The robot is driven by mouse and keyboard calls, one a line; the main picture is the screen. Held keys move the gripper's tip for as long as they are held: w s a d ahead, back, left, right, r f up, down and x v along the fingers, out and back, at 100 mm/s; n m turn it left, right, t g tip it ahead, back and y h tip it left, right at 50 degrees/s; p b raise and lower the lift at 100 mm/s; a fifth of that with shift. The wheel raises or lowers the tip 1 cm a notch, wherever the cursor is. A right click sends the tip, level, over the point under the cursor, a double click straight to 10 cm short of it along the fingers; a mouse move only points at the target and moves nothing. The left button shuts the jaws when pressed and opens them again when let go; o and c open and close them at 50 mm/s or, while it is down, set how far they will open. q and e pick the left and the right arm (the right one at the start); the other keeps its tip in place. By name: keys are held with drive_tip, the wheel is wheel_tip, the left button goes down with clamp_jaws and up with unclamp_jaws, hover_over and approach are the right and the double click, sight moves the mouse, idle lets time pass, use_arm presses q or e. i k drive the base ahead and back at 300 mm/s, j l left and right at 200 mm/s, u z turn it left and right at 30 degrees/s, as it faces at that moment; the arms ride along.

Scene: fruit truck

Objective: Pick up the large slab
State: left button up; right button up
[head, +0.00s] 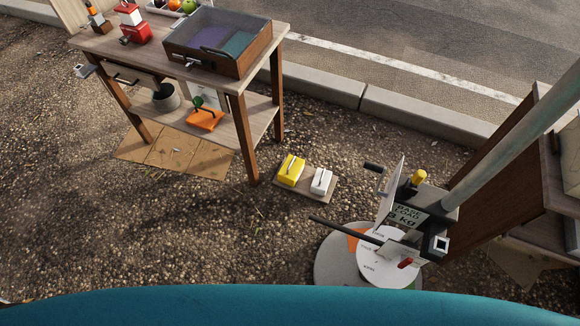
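I cannot tell for sure which thing is the large slab. In the head view, a round grey slab (327,268) lies flat on the gravel at the lower right, with a white disc (372,268) and an orange piece on top, partly hidden by the crank post. A yellow block (291,170) and a smaller white block (321,181), each with a handle, sit side by side on a thin board (317,195) on the ground. Neither gripper is in view.
A wooden table (150,52) stands at the upper left, bearing a glass-topped case (218,40) and a red device (135,27). A slanted pole (520,140) and crank post (419,215) stand right. A kerb (420,114) runs behind. Gravel at left centre is clear.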

sight(291, 172)
drive_tip(key=i+j, duration=0.1)
drive_tip(key=j, duration=0.2)
drive_tip(key=i+j, duration=0.1)
drive_tip(key=j, duration=0.25)
drive_tip(key=i+j+z, duration=0.1)
drive_tip(key=j, duration=0.2)
drive_tip(key=i+j, duration=0.15)
drive_tip(key=j, duration=0.2)
